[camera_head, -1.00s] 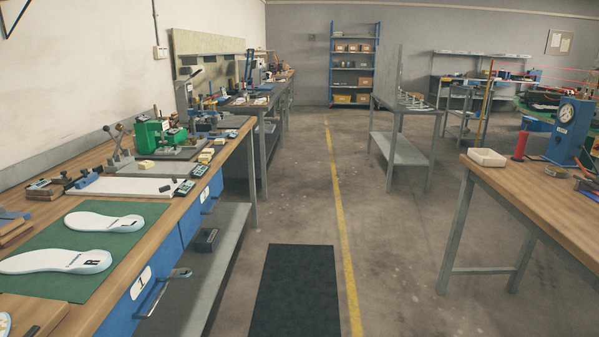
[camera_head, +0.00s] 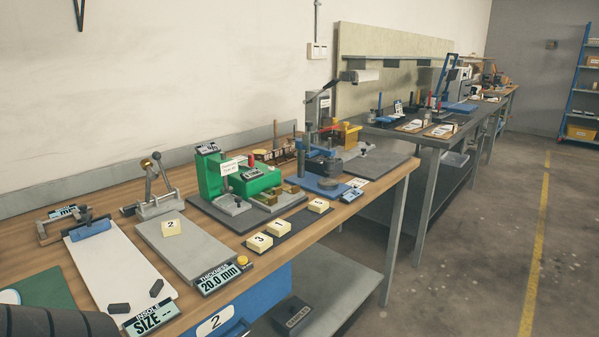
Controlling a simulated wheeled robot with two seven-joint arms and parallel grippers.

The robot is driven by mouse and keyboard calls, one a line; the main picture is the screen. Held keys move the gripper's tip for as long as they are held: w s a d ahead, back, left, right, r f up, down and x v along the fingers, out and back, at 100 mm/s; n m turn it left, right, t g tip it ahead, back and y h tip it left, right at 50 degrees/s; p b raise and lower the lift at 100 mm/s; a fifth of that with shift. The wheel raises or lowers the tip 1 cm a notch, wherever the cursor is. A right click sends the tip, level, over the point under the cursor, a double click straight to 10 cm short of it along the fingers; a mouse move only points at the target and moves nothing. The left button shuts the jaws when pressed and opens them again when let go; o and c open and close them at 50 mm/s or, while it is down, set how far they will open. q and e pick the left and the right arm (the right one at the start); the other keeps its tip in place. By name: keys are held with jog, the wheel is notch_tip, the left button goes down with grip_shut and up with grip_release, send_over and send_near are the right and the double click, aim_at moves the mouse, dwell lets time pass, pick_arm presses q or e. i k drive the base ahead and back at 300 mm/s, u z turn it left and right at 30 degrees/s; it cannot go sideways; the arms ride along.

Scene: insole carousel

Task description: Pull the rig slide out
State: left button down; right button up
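A measuring rig is on the wooden bench: a white board (camera_head: 115,265) with a blue sliding block (camera_head: 89,228) across its far end and a display (camera_head: 150,318) reading "INSOLE SIZE --" at its near end. Two small dark blocks lie near the board's front. Beside it is a grey plate (camera_head: 188,250) with a lever clamp (camera_head: 158,195) at the back, a "THICKNESS 20.0 mm" display (camera_head: 220,278) and a cream block marked 2 (camera_head: 171,227). Neither gripper is in view; a dark ribbed shape at the lower left corner may be part of my arm.
A green machine (camera_head: 240,178) and a blue-based press (camera_head: 322,184) stand further right. Cream numbered blocks (camera_head: 259,242) sit on a dark strip near the bench edge. A lower shelf (camera_head: 335,285) holds a dark box (camera_head: 291,314). Open floor (camera_head: 480,270) lies to the right.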

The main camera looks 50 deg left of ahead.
aim_at(233, 205)
jog(key=i, duration=1.35)
jog(key=u, duration=2.9)
